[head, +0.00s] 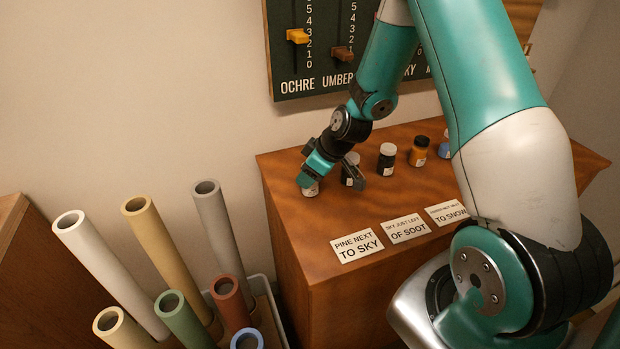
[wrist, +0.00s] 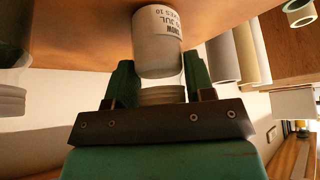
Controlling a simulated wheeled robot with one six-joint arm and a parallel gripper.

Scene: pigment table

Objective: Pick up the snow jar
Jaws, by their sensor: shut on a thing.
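The snow jar (wrist: 157,48) is a pale grey-white jar with a label reading "SNOW" in the wrist view. Its lid end is toward my gripper (wrist: 160,82), whose green fingers close on it from both sides. In the head view my gripper (head: 311,179) points down at the left end of the wooden table, and only a small pale part of the jar (head: 310,191) shows beneath it. The jar is at or very near the tabletop; I cannot tell whether it touches.
Close right of my gripper stands a dark jar (head: 350,170), then a black jar (head: 387,158), an orange jar (head: 419,151) and a blue jar (head: 445,148). Label cards (head: 357,246) lie along the table's front (head: 300,235). A slider board (head: 310,60) hangs behind. Tubes (head: 110,270) stand lower left.

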